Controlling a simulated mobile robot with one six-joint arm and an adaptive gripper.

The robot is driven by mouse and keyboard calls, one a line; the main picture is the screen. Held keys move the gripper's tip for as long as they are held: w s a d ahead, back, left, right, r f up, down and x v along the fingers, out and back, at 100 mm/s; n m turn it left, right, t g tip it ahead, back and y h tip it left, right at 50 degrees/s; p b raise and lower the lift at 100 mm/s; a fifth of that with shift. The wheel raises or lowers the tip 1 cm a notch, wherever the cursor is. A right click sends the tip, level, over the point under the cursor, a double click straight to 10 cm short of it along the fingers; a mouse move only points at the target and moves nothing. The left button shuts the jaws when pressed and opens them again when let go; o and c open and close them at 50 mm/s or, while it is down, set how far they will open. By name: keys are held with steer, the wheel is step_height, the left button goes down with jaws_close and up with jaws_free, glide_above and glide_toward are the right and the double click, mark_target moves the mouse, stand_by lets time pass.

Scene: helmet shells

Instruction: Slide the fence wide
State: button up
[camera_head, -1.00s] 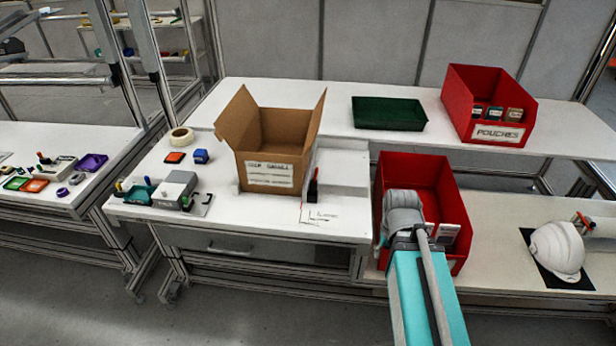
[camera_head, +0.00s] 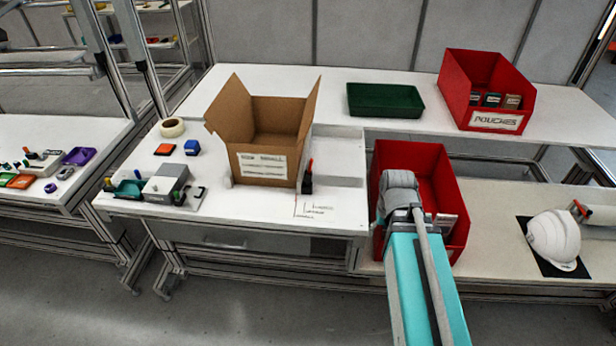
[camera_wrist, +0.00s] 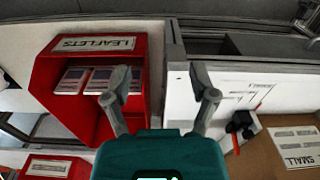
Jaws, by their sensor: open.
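A black block with a red upright handle, which looks like the fence (camera_head: 307,180), stands on the white bench against the right side of an open cardboard box (camera_head: 267,168). The fence also shows in the wrist view (camera_wrist: 241,125), right of my fingers. Size marks (camera_head: 315,209) with small lettering are drawn on the bench in front of it. My gripper (camera_wrist: 162,88) is open and empty, apart from the fence. It is over the gap between the red leaflets bin (camera_wrist: 47,72) and the bench edge. In the head view my arm hides the fingers.
The red bin in front (camera_head: 449,182) stands right of the bench, partly behind my arm. A green tray (camera_head: 385,101) and a red pouches bin (camera_head: 459,92) are on the back shelf. A white helmet (camera_head: 553,238) lies at right. A grey device (camera_head: 166,184) is left of the box.

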steer(key=w+a+r+n+t+y+p, duration=0.15)
steer(key=w+a+r+n+p, duration=0.3)
steer(key=w+a, duration=0.5)
step_height(320, 180, up, 5)
steer(key=n+t+y+p, duration=0.2)
steer(key=n+p, duration=0.1)
steer(key=n, duration=0.1)
glide_above(308, 178)
steer(key=s+d, duration=0.4)
steer(key=shift+w+a+f+h, duration=0.1)
steer(key=shift+a+f+h, duration=0.1)
steer(key=shift+h, duration=0.05)
steer(key=shift+f+g+b, duration=0.2)
steer(key=shift+g+b, duration=0.05)
steer(key=shift+b, duration=0.05)
steer(key=b+x, duration=1.2)
steer(key=x, duration=0.1)
steer(key=shift+w+f, duration=0.15)
steer(key=shift+f, duration=0.05)
jaws_close()
